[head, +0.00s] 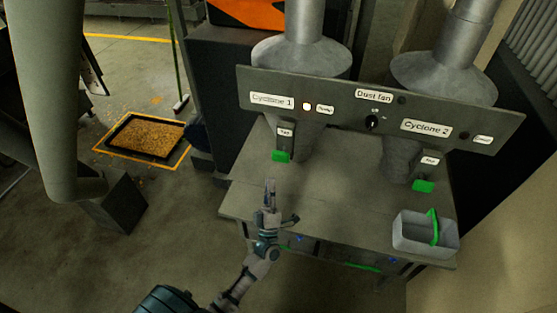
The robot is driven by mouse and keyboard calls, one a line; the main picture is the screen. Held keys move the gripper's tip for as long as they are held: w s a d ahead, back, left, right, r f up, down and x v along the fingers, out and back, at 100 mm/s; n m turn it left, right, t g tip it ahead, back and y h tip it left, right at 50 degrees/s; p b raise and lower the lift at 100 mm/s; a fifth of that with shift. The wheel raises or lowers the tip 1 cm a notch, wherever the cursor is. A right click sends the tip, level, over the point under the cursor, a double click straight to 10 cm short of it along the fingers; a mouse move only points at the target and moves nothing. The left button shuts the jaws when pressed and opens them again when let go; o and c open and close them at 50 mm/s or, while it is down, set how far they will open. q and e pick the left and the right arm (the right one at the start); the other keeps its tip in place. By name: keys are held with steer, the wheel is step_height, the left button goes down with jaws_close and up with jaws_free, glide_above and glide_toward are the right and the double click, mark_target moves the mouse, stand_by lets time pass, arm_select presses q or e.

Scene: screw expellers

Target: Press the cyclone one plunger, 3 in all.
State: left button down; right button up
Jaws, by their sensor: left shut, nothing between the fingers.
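The panel (345,112) carries a "Cyclone 1" label (271,100) at its left. Beside that label is a small lit round spot (306,106), with a small white label (325,110) to its right. Below, under the left cyclone, a green piece (281,156) sits beneath another small label (285,131). Which part is the plunger I cannot tell for sure. My left gripper (270,184) is shut and empty, pointing up the picture over the table, just below the green piece with a gap in the picture. My right gripper is out of view.
A "Cyclone 2" label (426,127) and a second green piece (423,186) are at the right. A dark knob (372,122) is mid-panel. A grey bin (410,236) with a green-handled item stands at the table's right front. The table's middle is clear.

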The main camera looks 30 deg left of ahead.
mark_target(281, 157)
arm_select(q)
steer(key=w+a+b, duration=0.1)
steer(key=w+b, duration=0.1)
steer(key=w, duration=0.4)
steer(key=shift+w+a, duration=0.2)
steer(key=shift+w, duration=0.1)
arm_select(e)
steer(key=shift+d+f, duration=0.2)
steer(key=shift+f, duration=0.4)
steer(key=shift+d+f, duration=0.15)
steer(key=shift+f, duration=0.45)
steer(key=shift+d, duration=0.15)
